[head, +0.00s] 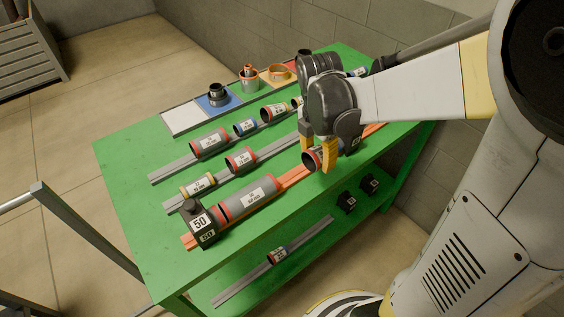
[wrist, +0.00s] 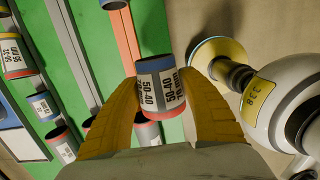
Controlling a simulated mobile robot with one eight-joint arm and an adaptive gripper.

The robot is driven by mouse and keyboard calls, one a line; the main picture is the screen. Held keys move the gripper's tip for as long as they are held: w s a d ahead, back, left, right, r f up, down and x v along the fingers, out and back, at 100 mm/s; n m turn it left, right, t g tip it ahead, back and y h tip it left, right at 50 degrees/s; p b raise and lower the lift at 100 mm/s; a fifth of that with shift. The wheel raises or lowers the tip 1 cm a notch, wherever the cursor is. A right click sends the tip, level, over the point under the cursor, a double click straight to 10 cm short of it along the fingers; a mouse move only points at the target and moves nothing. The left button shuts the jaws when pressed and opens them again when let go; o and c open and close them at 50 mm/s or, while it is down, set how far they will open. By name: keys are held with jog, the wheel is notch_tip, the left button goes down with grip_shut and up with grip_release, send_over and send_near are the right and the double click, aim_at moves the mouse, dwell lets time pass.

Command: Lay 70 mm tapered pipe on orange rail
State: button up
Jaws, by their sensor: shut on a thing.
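My gripper (head: 322,160) has yellow fingers shut on a tapered pipe (head: 311,158). In the wrist view the gripper (wrist: 188,100) holds this pipe (wrist: 154,92) by its sides; it has a blue end, a red end and a white label reading 50-40. The orange rail (head: 294,177) runs along the table's near side and shows in the wrist view (wrist: 126,40) beside the held pipe. A longer grey pipe (head: 232,211) with red rings lies on the rail, against a dark block marked 50 (head: 198,222). Whether the held pipe touches the rail cannot be told.
Two grey rails with several pipes, including a red-ringed one (head: 209,143), lie farther back on the green table (head: 130,165). Coloured trays with fittings (head: 218,96) line the back edge. A dark block (head: 354,142) stands right of my gripper. A lower shelf holds another rail (head: 240,290).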

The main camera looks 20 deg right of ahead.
jog(key=b, duration=0.3)
send_over(286, 183)
jog(key=f, duration=0.5)
jog(key=shift+w+a+f, duration=0.2)
jog(key=shift+f, duration=0.05)
notch_tip(286, 183, down, 4)
jog(key=shift+r+b, duration=0.1)
jog(key=shift+b, duration=0.65)
jog(key=shift+s+r, duration=0.1)
jog(key=o, duration=0.9)
jog(key=shift+f, duration=0.2)
jog(key=o, duration=0.4)
